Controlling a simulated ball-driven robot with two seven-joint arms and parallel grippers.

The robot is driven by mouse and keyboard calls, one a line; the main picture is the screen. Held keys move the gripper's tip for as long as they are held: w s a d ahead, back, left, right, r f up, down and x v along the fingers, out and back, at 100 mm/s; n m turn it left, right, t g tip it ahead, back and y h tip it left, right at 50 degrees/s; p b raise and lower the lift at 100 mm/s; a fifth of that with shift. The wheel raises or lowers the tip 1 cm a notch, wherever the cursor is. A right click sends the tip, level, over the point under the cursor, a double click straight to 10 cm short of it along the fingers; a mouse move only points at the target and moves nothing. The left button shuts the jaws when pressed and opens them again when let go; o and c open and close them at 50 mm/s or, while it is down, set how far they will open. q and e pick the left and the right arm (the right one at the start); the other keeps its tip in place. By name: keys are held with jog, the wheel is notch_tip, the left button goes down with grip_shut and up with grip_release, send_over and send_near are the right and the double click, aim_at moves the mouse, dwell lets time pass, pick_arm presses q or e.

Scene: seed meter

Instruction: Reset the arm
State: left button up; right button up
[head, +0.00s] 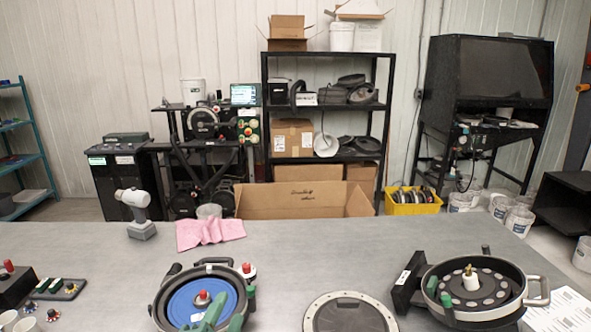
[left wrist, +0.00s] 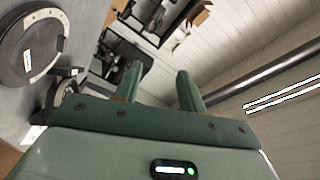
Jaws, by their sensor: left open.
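My left gripper (head: 212,318) shows at the bottom edge of the head view, in front of a seed meter housing with a blue disc (head: 182,304). Its green fingers also show in the left wrist view (left wrist: 158,78), parted with nothing between them. I cannot tell from the head view whether it touches the housing. A second meter housing (head: 515,273) with a dark disc of pale round spots sits at the right. A round dark lid with a pale rim (head: 312,309) lies between the housings; it also shows in the left wrist view (left wrist: 58,47).
The grey table (head: 320,250) has a clear middle. A drill (head: 142,229) and a pink cloth (head: 209,234) lie at its back left. Small parts on a dark tray (head: 73,291) and cups are at the left. A sheet of paper (head: 566,312) is at the right. An open cardboard box (head: 290,201) stands behind.

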pick_arm(q)
jog(key=s+a+f+n+g+y, duration=0.75)
jog(key=s+a+f+g, duration=0.35)
jog(key=s+a+f, duration=0.6)
jog(key=s+d+f+g+h+b, duration=0.1)
jog(key=s+d+f+h, duration=0.15)
jog(key=f, duration=0.95)
jog(key=s+d+f+g+h+b, duration=0.1)
jog(key=s+f+g, duration=0.15)
jog(key=f, duration=0.95)
jog(key=s+f+n+g+h+b, duration=0.1)
jog(key=s+f+n+g, duration=0.1)
jog(key=s+f, duration=1.7)
jog(key=shift+s+n, duration=0.85)
jog(key=shift+s, duration=0.25)
